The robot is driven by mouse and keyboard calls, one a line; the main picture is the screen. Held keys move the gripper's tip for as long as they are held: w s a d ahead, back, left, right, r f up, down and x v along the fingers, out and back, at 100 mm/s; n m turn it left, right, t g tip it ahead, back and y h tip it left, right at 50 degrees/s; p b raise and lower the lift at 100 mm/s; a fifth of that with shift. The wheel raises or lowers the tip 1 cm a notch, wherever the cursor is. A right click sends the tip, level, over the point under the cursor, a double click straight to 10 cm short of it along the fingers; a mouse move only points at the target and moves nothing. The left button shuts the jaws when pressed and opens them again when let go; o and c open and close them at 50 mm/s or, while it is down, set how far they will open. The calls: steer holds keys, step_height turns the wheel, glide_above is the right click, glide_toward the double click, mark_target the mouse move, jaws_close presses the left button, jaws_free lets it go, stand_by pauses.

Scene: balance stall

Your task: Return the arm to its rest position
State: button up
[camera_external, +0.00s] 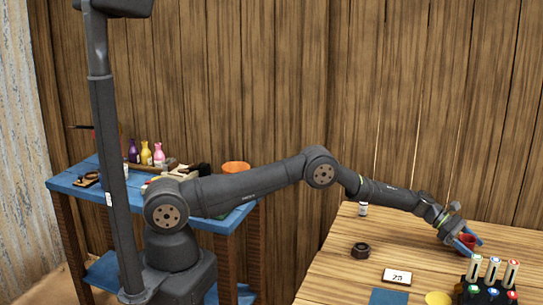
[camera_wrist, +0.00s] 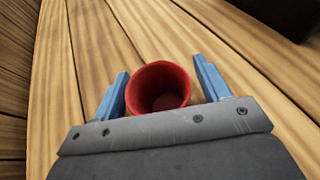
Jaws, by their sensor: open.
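My gripper (camera_external: 466,240) is at the far right of the external view, low over the wooden table, with the arm stretched out. Its two blue fingers are open. In the wrist view my gripper (camera_wrist: 160,92) has one finger on each side of a red cup (camera_wrist: 158,88). The cup looks empty and its opening faces the camera. The red cup also shows between the fingers in the external view (camera_external: 467,240). I cannot tell whether a finger touches it. The cup appears to stand on the table.
A cluttered blue table (camera_external: 215,222) stands behind my base.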

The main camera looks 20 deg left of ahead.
step_height(320, 180, up, 4)
steer(key=shift+s+d+r, duration=0.1)
steer(key=shift+s+r, duration=0.05)
steer(key=shift+r, duration=0.05)
steer(key=s+a+r, duration=0.1)
steer(key=s+r, duration=0.6)
steer(key=s, duration=0.5)
steer(key=w+a+r+n+t, duration=0.1)
steer(key=w+a+n+t, duration=0.55)
steer(key=w+a, duration=2.2)
steer(key=w+a+n+t, duration=0.2)
steer(key=w+a+t, duration=0.1)
steer(key=a, duration=1.1)
steer(key=shift+w+a, duration=0.25)
steer(key=shift+w, duration=0.25)
steer(key=shift+t, duration=0.25)
